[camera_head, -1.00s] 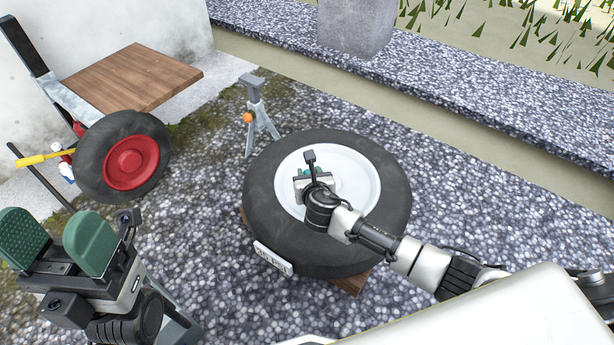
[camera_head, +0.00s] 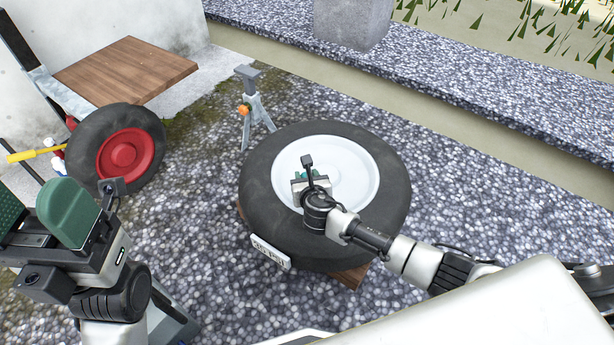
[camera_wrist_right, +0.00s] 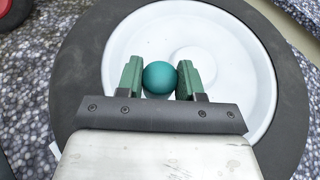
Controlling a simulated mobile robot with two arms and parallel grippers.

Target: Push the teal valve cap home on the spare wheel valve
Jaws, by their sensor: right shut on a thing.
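The spare wheel, a dark tyre (camera_head: 390,215) with a white rim (camera_head: 352,165), lies flat on a wooden support. My right gripper (camera_head: 311,177) is over the rim's left part. In the right wrist view, the round teal valve cap (camera_wrist_right: 160,78) sits between the green pads of my right gripper (camera_wrist_right: 161,76), which is shut on it. The valve is hidden, so I cannot tell whether the cap touches it. My left gripper (camera_head: 35,212) is open and empty at the left edge, partly cut off.
A grey stand with an orange knob (camera_head: 243,110) is behind the wheel. A cart with a wooden bed (camera_head: 125,70) and a red-hubbed wheel (camera_head: 124,153) stands at the left. A label plate (camera_head: 270,252) is at the tyre's front. Gravel right of the tyre is clear.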

